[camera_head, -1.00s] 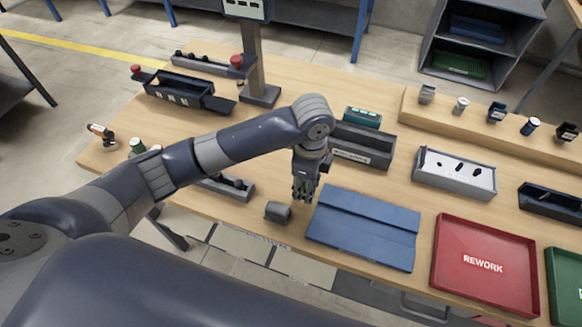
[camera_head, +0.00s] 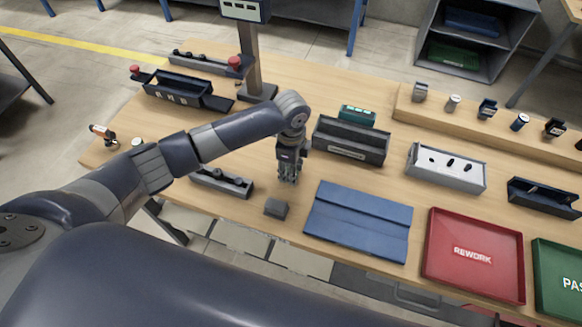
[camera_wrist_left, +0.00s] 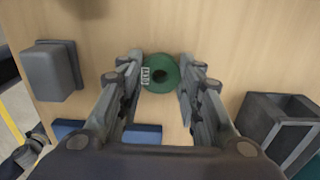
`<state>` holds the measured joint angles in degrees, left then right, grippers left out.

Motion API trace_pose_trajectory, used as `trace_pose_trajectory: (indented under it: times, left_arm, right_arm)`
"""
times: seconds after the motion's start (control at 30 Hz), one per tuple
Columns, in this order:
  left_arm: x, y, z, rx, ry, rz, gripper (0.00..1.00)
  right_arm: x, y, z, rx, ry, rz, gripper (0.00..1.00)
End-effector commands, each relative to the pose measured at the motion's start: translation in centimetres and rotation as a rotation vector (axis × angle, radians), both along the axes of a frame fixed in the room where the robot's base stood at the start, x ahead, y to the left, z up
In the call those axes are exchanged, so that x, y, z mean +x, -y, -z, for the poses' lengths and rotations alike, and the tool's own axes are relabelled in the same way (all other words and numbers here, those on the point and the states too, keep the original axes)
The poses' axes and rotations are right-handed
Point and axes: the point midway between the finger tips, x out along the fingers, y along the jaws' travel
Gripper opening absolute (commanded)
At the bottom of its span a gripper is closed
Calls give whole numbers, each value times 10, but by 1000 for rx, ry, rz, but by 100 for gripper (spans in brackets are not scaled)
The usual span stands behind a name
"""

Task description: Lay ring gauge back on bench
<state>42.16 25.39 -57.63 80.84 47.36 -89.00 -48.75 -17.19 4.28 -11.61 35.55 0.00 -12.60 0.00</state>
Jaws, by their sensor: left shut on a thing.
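In the head view my left gripper (camera_head: 288,179) points down over the wooden bench (camera_head: 255,155), and the ring is too small and hidden to make out. I cannot tell whether the ring touches the bench. My right gripper is not in view.
A small grey block (camera_head: 276,207) and a blue mat (camera_head: 358,222) lie near the front edge. A dark tray (camera_head: 350,142) stands behind to the right, a dark fixture (camera_head: 222,183) to the left. The red rework tray (camera_head: 472,254) is farther right. Bare wood surrounds the gripper.

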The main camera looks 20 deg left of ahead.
Motion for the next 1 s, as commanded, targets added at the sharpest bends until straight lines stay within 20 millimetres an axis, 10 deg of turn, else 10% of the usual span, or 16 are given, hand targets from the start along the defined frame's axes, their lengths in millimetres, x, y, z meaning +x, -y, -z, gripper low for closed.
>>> trace_pose_trajectory:
  times: [0.1,0.13,0.23,0.67,1.0]
  left_arm:
    - [0,0,3,0,-1,0,10]
    - [0,0,3,0,0,0,36]
    - [0,0,3,0,0,0,53]
    - [0,0,-5,-1,1,-1,53]
    - [1,1,-72,-2,4,1,53]
  right_arm:
    - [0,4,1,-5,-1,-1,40]
    - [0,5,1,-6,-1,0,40]
    - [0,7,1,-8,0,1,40]
    - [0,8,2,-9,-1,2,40]
    - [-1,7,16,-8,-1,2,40]
